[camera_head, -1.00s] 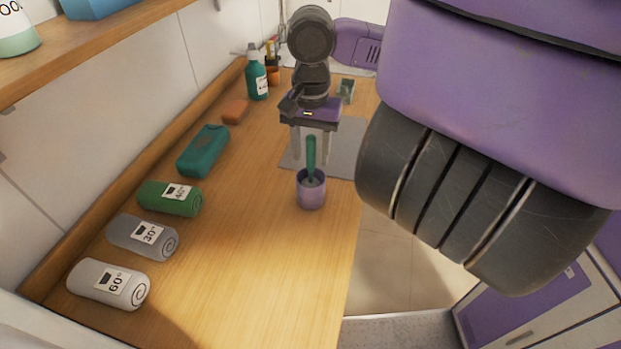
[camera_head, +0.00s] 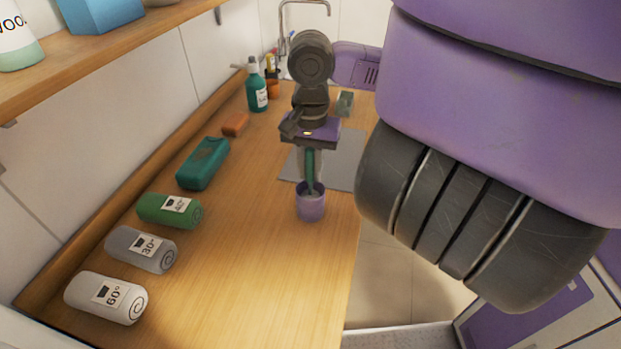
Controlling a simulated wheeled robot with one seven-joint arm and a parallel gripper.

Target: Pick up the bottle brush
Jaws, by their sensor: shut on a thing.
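The bottle brush (camera_head: 310,185) shows as a green handle standing upright in a small purple cup (camera_head: 311,208) on the wooden counter; its lower end is hidden inside the cup. My gripper (camera_head: 310,165) points down over the cup, its fingers shut on the upper part of the handle. The top of the handle is partly hidden by the fingers and the gripper body.
Rolled cloths in green (camera_head: 170,210), grey (camera_head: 142,249) and white (camera_head: 106,297), and a teal case (camera_head: 203,163), line the counter's left side. A spray bottle (camera_head: 257,90) stands farther back. A grey mat (camera_head: 345,158) lies behind the cup. The front counter is clear.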

